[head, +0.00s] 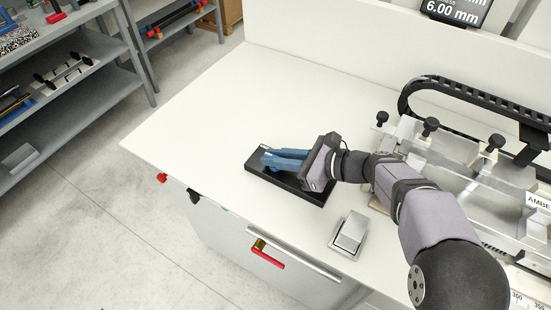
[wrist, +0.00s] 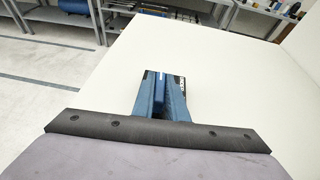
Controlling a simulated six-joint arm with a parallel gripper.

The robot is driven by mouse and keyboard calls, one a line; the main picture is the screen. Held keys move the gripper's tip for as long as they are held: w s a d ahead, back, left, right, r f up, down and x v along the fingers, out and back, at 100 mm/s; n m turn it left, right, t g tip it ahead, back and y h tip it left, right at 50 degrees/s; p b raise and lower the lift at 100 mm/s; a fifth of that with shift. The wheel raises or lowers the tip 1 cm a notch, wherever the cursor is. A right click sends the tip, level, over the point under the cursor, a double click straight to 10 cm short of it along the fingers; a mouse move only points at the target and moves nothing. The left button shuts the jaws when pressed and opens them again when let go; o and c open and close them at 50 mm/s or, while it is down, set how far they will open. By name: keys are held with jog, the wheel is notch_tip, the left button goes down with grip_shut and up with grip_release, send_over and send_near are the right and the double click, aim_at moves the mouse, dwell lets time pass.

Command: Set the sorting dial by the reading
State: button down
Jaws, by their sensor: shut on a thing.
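A black rectangular base (head: 259,171), which looks like that of the sorting dial, lies on the white bench left of my arm. My gripper (head: 268,158), with blue fingers, reaches over this base from the right and is shut. The dial's marks cannot be read. A display (head: 455,12) at the back shows a reading of 6.00 mm.
A metal fixture (head: 450,150) with black knobs and a cable chain (head: 470,92) stands right, with a partly hidden "AMBER" label (head: 538,201). A grey block (head: 351,232) sits near the front edge. The bench's left part (head: 200,130) is clear. Shelves (head: 75,75) stand beyond it.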

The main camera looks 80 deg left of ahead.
jog(key=m+t+y+b, duration=0.1)
jog(key=b, duration=0.1)
jog(key=m+t+y+b, duration=0.1)
jog(key=b, duration=0.2)
jog(key=shift+s+f+m+t, duration=0.1)
jog(key=shift+f+m+t, duration=0.2)
jog(key=shift+f+m, duration=0.1)
jog(key=m+t+y+b, duration=0.2)
jog(key=m+t+b, duration=0.1)
jog(key=b, duration=0.3)
jog(key=shift+b, duration=0.3)
jog(key=m+t+b, duration=0.1)
jog(key=b, duration=0.1)
jog(key=m+t+b, duration=0.1)
jog(key=b, duration=0.1)
jog(key=shift+r+t+y, duration=0.25)
jog(key=shift+t+y, duration=0.05)
jog(key=shift+t, duration=0.1)
jog(key=shift+r+m+b, duration=0.15)
jog(key=shift+m+b, duration=0.2)
jog(key=shift+m, duration=0.05)
jog(key=shift+r+t, duration=0.15)
jog(key=shift+t, duration=0.15)
jog(key=c, duration=1.8)
grip_release()
jog(key=shift+o, duration=0.2)
jog(key=shift+p+v, duration=0.35)
jog(key=shift+v, duration=3.3)
